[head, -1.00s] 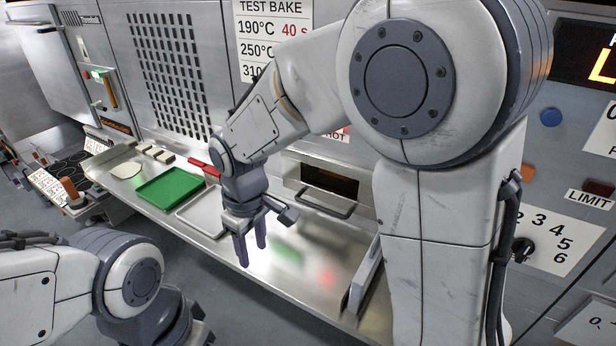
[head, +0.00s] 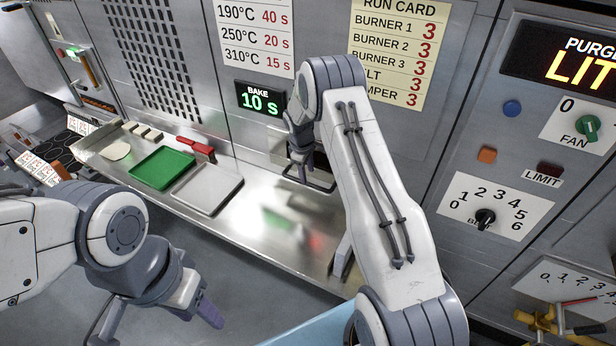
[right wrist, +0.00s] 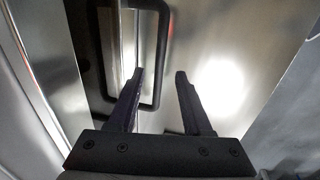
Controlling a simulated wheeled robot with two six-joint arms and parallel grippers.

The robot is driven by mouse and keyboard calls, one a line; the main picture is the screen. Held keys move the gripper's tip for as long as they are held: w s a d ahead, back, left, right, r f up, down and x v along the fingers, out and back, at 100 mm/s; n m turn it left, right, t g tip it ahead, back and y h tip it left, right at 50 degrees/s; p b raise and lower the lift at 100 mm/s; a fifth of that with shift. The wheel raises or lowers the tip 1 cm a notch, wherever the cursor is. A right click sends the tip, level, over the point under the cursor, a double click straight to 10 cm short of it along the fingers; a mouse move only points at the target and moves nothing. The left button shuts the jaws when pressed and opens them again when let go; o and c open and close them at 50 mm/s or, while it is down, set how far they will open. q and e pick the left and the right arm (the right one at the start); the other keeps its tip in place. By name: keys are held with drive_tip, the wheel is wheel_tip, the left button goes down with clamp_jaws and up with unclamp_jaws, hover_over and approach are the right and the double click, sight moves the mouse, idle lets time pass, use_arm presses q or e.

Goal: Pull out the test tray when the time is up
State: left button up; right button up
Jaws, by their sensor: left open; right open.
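A dark handle (head: 322,187) is on the front of the small oven slot (head: 279,148); the test tray itself cannot be made out behind my right arm. My right gripper (head: 301,172) is at this handle, open and empty. In the right wrist view the black handle (right wrist: 164,45) has one bar showing between the open fingers (right wrist: 159,78); I cannot tell how deep it sits between them. The bake display (head: 261,100) reads 10 s in green. My left gripper (head: 207,314) hangs open and empty, low on the left, away from the counter.
A steel counter (head: 250,228) runs below the slot. A green tray (head: 162,168) and a pale grey tray (head: 207,188) lie on its left part, with red grips behind. A bake-time card (head: 254,35) and a run card (head: 399,50) hang above. Knobs line the right panel.

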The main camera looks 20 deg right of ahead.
sight(308, 184)
drive_tip(key=shift+w+d+f+p, duration=0.1)
drive_tip(key=shift+f+p, duration=0.1)
drive_tip(key=shift+f, duration=0.6)
drive_tip(key=shift+w+d+f+p, duration=0.15)
drive_tip(key=shift+f, duration=0.6)
drive_tip(key=shift+w+d+f+p, duration=0.1)
drive_tip(key=shift+f+p, duration=0.1)
drive_tip(key=shift+f, duration=0.6)
clamp_jaws()
